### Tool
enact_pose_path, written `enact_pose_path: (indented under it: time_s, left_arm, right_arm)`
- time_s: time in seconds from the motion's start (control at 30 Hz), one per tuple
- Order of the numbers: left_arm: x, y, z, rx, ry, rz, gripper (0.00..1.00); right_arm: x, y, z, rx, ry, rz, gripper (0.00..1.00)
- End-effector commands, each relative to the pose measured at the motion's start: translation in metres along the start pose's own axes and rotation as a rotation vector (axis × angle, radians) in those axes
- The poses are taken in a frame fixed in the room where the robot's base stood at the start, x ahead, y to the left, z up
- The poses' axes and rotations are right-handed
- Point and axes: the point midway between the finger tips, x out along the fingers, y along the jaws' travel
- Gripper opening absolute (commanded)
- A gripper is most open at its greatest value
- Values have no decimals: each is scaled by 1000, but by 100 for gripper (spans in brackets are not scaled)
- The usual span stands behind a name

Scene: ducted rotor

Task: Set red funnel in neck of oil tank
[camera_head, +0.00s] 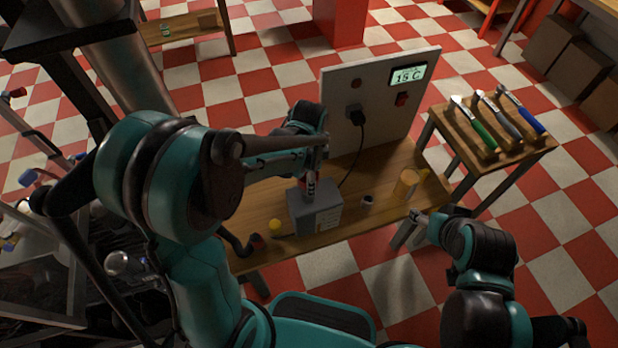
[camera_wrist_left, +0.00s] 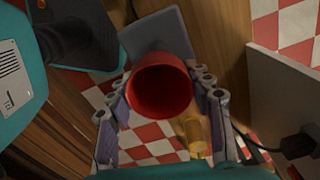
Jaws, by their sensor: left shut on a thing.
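The oil tank (camera_head: 317,212) looks like a grey box standing on the wooden bench. My left gripper (camera_head: 311,180) is just above its top. The left gripper is shut on the red funnel (camera_wrist_left: 161,86), whose wide mouth faces the camera in the left wrist view. A grey surface, seemingly the tank (camera_wrist_left: 166,30), shows beyond the funnel. The funnel's spout and the tank's neck are hidden, so I cannot tell whether they touch. My right gripper (camera_head: 408,230) is empty by the bench's right front edge, and its fingers look apart.
An upright panel (camera_head: 340,95) with a plug, cable and display stands behind the tank. An amber jar (camera_head: 405,184), a small grey cup (camera_head: 367,200) and a yellow object (camera_head: 274,225) are on the bench. A side table at right holds tools (camera_head: 483,128).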

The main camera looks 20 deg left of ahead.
Motion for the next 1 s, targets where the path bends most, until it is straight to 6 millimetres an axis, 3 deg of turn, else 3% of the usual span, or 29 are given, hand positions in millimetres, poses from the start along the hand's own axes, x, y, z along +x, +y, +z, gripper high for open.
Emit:
enact_pose_path:
  time_s: [0.43,0.73,0.77,0.83,1.0]
  left_arm:
    - [19,0,0,0,0,0,22]
    - [20,0,0,0,0,0,22]
    - [20,0,0,0,0,0,56]
    - [20,0,0,0,0,0,74]
    - [20,0,0,0,0,0,75]
  right_arm:
    - [13,0,9,0,0,0,63]
    - [13,0,10,0,0,0,63]
    - [13,0,10,0,0,0,63]
    - [13,0,10,0,0,0,63]
    - [13,0,10,0,0,0,63]
